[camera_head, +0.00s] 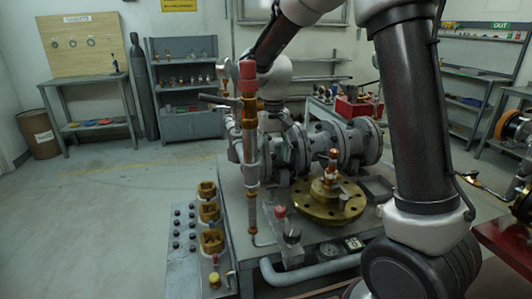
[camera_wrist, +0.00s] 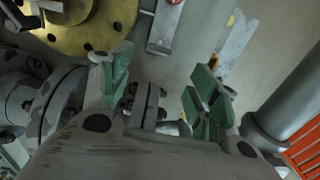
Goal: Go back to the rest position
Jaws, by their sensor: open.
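The brass flange (camera_wrist: 95,30) is at the upper left of the wrist view. Grey flanged pipe parts (camera_wrist: 60,100) lie left of the fingers.
A tall upright pipe with a red top (camera_head: 248,110) stands just left of the gripper. Brass fittings (camera_head: 210,215) stand on the panel at the left. A red box (camera_head: 358,108) is behind the valve body. Open floor (camera_head: 110,220) lies to the left.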

